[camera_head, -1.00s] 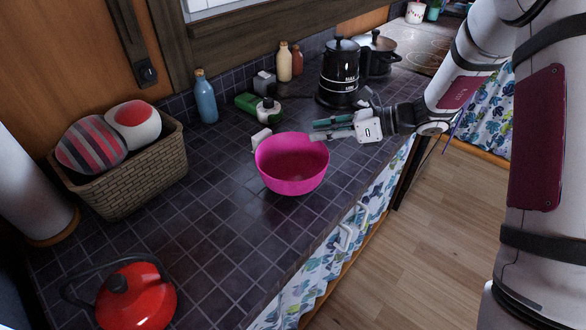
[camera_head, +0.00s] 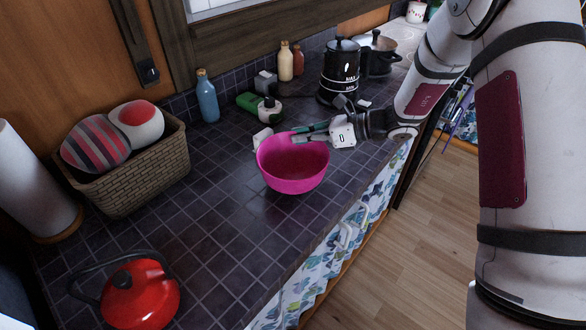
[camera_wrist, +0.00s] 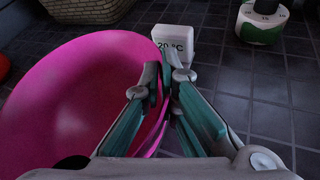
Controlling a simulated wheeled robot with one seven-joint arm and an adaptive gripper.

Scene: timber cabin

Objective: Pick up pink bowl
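The pink bowl (camera_head: 292,178) stands upright on the dark tiled counter, near its front edge. In the wrist view the bowl (camera_wrist: 60,100) fills the left side. My gripper (camera_head: 293,135) comes in from the right at the bowl's far right rim. In the wrist view its fingertips (camera_wrist: 165,75) are close together, one inside the bowl and one outside, with the pink wall pinched between them. The bowl appears to rest on the counter. The lower part of the wall between the fingers is partly hidden.
A small white thermometer block (camera_wrist: 176,42) stands just beyond the fingertips. A wicker basket (camera_head: 135,182) and red kettle (camera_head: 140,297) are left. Counter left of the bowl is clear.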

